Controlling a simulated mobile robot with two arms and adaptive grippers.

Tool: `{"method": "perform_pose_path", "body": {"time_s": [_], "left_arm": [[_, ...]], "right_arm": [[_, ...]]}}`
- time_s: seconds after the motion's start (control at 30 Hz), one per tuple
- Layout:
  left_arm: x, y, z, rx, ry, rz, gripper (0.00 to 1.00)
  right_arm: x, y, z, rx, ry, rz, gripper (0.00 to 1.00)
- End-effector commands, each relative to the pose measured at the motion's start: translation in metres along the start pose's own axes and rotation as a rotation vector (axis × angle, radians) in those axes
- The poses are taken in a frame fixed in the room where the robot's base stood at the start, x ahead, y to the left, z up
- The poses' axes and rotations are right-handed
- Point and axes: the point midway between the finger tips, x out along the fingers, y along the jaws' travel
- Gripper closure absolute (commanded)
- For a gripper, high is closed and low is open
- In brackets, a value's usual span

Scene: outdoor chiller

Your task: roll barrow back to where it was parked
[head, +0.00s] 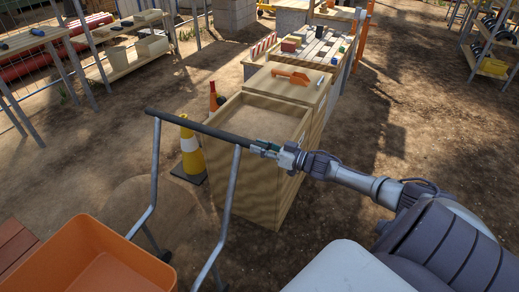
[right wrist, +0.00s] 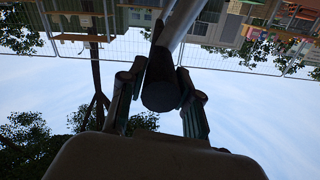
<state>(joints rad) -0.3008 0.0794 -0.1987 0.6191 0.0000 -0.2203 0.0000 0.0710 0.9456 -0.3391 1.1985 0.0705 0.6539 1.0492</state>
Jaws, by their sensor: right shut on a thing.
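The barrow has an orange tub (head: 85,262) at the lower left of the head view. Metal tubes rise from it to a dark crossbar handle (head: 190,127). My right gripper (head: 262,150) is shut on the right end of that handle. In the right wrist view the handle's round dark end (right wrist: 160,95) sits between the two fingers of my right gripper (right wrist: 160,92). My left gripper is not in view. The barrow's wheels are mostly hidden, and no marked parking spot can be made out.
A wooden cabinet (head: 245,190) stands just beyond the handle. Tables and shelves (head: 135,62) line the back left, a rack (head: 490,50) the back right. Dirt ground (head: 420,110) at right is open.

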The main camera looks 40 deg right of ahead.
Motion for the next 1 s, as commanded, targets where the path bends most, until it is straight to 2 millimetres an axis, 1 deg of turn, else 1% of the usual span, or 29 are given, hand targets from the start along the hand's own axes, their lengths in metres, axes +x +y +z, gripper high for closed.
{"method": "perform_pose_path", "body": {"time_s": [0.03, 0.23, 0.27, 0.3, 0.4, 0.67, 0.77, 0.87, 1.0], "left_arm": [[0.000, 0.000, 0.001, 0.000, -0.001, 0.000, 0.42], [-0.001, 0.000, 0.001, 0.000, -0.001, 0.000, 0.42], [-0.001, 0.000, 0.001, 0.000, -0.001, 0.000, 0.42], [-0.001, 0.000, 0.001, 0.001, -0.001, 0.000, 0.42], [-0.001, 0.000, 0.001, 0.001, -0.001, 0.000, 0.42], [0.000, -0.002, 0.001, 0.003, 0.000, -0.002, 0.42], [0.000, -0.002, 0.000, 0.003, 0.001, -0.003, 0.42], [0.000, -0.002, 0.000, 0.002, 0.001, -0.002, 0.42], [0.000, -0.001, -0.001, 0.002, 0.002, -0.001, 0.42]], "right_arm": [[-0.001, 0.005, -0.005, -0.005, 0.003, 0.011, 1.00], [-0.001, 0.006, -0.005, -0.006, 0.003, 0.014, 1.00], [-0.001, 0.006, -0.005, -0.006, 0.003, 0.015, 0.64], [-0.001, 0.006, -0.006, -0.006, 0.003, 0.015, 0.57], [-0.001, 0.005, -0.005, -0.005, 0.003, 0.013, 0.42], [-0.001, 0.003, -0.003, -0.004, 0.001, 0.008, 0.42], [-0.004, 0.003, -0.002, -0.003, 0.000, 0.008, 0.42], [-0.013, 0.003, -0.001, -0.003, -0.002, 0.008, 0.42], [-0.037, 0.003, 0.000, -0.002, -0.005, 0.008, 0.42]]}}
